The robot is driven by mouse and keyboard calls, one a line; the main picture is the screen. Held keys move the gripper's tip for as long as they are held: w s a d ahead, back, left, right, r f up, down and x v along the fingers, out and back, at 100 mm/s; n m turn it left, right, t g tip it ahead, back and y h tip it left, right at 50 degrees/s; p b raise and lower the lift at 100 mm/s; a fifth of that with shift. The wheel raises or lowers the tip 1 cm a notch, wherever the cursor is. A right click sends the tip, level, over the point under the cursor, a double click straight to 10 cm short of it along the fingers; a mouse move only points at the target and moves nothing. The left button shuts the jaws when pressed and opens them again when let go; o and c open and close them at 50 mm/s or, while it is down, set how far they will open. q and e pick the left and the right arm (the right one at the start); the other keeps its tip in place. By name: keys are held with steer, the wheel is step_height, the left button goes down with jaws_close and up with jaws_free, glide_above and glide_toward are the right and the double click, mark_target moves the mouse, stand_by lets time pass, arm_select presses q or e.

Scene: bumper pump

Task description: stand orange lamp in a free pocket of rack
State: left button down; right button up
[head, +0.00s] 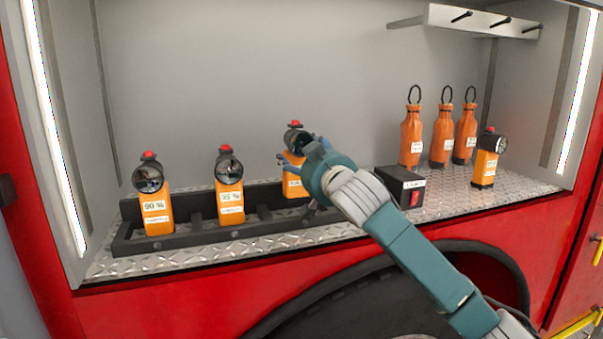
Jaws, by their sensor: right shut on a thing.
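The dark rack (180,240) stands on the shelf at the left and middle. One orange lamp (155,210) stands in its left pocket, labelled 90 %. Another orange lamp (230,200) stands in a pocket to the right of it. My right gripper (303,160) is shut on a third orange lamp (292,183), upright at the right part of the rack. Its bottom shows higher than those of the other two; I cannot tell whether it is inside a pocket. My gripper hides its right side. A fourth orange lamp (486,165) stands on the shelf at the far right. My left gripper is not in view.
A black box (400,185) with a red switch stands right of my gripper. Several orange bottles with black loops (443,137) stand behind it. A peg rail (480,20) is on the wall at upper right. The diamond-plate shelf (445,193) is bare in front of the bottles.

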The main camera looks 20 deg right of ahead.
step_height(320, 180, down, 4)
steer(key=shift+s+r+p, duration=0.1)
steer(key=shift+p, duration=0.25)
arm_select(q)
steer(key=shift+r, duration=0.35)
arm_select(e)
steer(key=shift+f, duration=0.25)
steer(key=o, duration=1.7)
steer(key=shift+c, duration=0.2)
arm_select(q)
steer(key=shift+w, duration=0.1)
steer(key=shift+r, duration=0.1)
